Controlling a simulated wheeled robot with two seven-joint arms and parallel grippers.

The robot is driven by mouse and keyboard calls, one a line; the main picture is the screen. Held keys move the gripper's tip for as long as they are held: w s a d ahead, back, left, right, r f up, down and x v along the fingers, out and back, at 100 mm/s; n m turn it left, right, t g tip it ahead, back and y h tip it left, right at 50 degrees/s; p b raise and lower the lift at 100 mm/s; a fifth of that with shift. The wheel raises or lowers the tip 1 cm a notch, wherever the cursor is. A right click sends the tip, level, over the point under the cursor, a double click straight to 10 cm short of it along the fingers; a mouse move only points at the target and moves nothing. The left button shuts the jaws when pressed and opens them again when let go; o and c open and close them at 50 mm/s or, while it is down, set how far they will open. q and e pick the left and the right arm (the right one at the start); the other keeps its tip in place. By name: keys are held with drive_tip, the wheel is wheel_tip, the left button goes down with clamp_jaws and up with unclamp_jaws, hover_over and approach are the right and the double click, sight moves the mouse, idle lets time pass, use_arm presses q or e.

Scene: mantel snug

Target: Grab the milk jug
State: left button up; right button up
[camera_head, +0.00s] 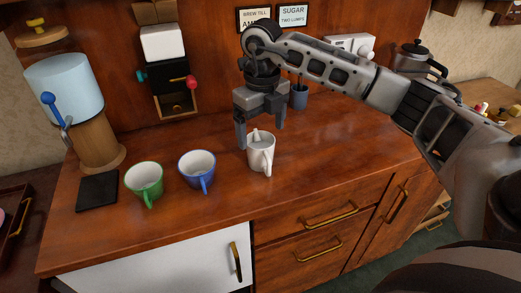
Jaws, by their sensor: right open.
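The white milk jug (261,154) stands upright on the wooden counter, with its handle towards me. My right gripper (260,134) points down over the jug with its fingers apart. One finger shows at the jug's left rim, and the other is behind its right side. I cannot tell whether either finger touches the jug. My left gripper is not in view.
A blue cup (197,168) and a green cup (144,181) stand left of the jug. A black pad (97,192) and a dispenser with a blue tank (65,88) are further left. A dark blue container (299,97) stands behind. Bare counter lies right of the jug.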

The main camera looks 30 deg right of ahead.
sight(261, 140)
wheel_tip(261, 140, down, 5)
drive_tip(key=shift+w+p, duration=0.15)
drive_tip(key=shift+p, duration=0.35)
drive_tip(key=c, duration=1.3)
drive_tip(key=shift+o, duration=0.2)
drive_tip(key=shift+r, duration=0.2)
